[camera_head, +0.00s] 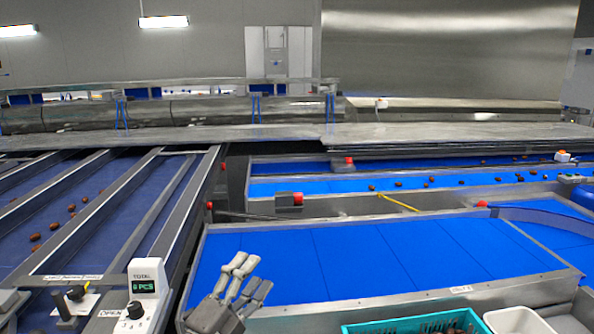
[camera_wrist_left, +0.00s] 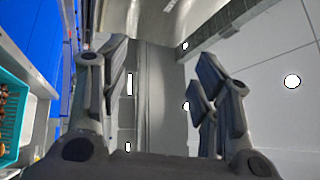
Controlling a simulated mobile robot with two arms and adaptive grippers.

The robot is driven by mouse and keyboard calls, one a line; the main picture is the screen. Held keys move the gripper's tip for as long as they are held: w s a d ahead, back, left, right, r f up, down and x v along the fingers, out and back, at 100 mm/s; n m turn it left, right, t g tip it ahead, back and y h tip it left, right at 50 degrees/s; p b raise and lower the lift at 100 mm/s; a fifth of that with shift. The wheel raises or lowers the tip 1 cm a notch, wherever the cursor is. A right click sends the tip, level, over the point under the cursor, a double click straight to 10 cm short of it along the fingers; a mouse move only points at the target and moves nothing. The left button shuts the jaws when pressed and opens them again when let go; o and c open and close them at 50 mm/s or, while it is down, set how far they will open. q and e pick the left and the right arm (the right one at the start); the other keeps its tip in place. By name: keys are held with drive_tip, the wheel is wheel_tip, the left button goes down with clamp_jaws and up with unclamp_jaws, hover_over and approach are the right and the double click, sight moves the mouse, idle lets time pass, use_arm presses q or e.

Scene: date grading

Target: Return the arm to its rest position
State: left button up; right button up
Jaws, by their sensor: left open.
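My left gripper (camera_head: 243,278) shows at the bottom middle of the head view, over the near edge of the blue sorting belt. Its fingers point up and to the right. In the left wrist view the gripper (camera_wrist_left: 160,85) has its fingers spread wide apart with nothing between them. Behind them are a grey metal panel and a pale tiled surface. My right gripper is not in either view.
A teal basket (camera_head: 345,327) of dates and a white tray (camera_head: 518,320) stand at the bottom right. Dates lie on the far belt (camera_head: 330,186) and left belts. The near belt (camera_head: 400,255) is empty.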

use_arm(q)
drive_tip(key=s+a+f+n+g+y, duration=0.3)
drive_tip(key=s+a+f+n+y, duration=0.2)
drive_tip(key=f+n, duration=0.35)
drive_tip(key=s+a+f+n+g+y, duration=0.3)
drive_tip(key=s+a+f+n+y, duration=0.3)
drive_tip(key=f, duration=0.3)
drive_tip(key=s+f+n+g+h, duration=0.1)
drive_tip(key=s+f+n+g, duration=0.3)
drive_tip(key=s, duration=0.6)
drive_tip(key=s+f+n+g, duration=0.2)
drive_tip(key=s+f+g, duration=0.35)
drive_tip(key=s, duration=0.45)
wheel_tip(320, 180, down, 29)
drive_tip(key=s+b, duration=0.2)
drive_tip(key=s, duration=0.1)
drive_tip(key=s+a+f+g+b, duration=0.2)
drive_tip(key=s+a+f, duration=0.1)
drive_tip(key=s+f, duration=1.3)
wheel_tip(320, 180, down, 2)
drive_tip(key=shift+s+a+f+m, duration=0.15)
drive_tip(key=shift+s+a+m, duration=0.05)
drive_tip(key=shift+s+m, duration=0.15)
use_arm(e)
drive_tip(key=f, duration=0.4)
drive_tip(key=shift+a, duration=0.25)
